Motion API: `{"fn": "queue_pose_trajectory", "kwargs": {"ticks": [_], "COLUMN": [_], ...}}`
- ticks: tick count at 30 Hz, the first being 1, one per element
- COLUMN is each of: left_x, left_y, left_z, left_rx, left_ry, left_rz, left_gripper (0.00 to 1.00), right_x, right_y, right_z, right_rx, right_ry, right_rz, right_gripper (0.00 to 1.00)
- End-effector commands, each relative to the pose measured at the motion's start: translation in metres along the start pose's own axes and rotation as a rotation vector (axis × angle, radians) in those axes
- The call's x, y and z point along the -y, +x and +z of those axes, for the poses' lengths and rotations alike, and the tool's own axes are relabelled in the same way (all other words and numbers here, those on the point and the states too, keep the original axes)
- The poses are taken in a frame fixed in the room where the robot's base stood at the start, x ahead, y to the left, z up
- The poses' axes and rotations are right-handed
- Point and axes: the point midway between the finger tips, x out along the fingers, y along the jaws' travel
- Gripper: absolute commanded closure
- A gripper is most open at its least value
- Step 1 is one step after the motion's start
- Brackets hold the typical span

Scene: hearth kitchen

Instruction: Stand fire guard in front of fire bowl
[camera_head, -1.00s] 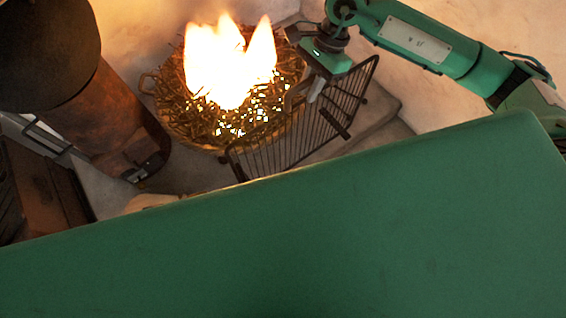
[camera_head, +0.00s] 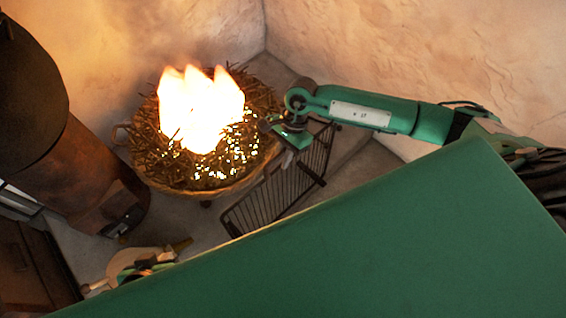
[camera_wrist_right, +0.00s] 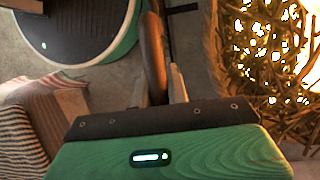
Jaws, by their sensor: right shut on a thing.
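The fire guard (camera_head: 270,200) is a dark metal grille at the lower right of the fire bowl in the head view. The fire bowl (camera_head: 215,192) is a round basket-like bowl full of sticks, with tall flames. My right gripper (camera_head: 290,142) is shut on the guard's upper part, close to the bowl's right rim. In the right wrist view the jaws (camera_wrist_right: 162,88) close on a dark bar of the guard (camera_wrist_right: 153,50). The guard's lower edge is near the floor; I cannot tell whether it touches.
A rusty stove (camera_head: 85,165) stands left of the bowl. Walls meet behind the bowl. Bare floor (camera_head: 350,175) shows right of the guard.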

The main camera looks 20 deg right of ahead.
Motion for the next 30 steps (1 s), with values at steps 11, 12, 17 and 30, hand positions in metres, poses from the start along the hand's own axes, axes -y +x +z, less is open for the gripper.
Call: {"fn": "queue_pose_trajectory", "kwargs": {"ticks": [11,12,17,30], "left_x": [-0.006,-0.007,-0.007,-0.007], "left_y": [0.006,0.006,0.006,0.006], "left_z": [-0.006,-0.007,-0.005,-0.003], "left_rx": [-0.06,-0.062,-0.06,-0.046], "left_ry": [0.003,0.003,0.003,0.004], "left_rz": [0.017,0.017,0.018,0.018], "left_gripper": [1.0,1.0,1.0,1.0], "right_x": [0.004,0.004,0.002,0.003], "right_y": [0.035,0.035,0.037,0.029], "right_z": [-0.015,-0.015,-0.016,-0.015], "right_rx": [0.001,0.0,-0.001,-0.001], "right_ry": [0.0,0.0,0.002,0.0], "right_rz": [-0.001,-0.001,0.003,-0.001], "right_gripper": [1.0,1.0,0.74,0.62]}}
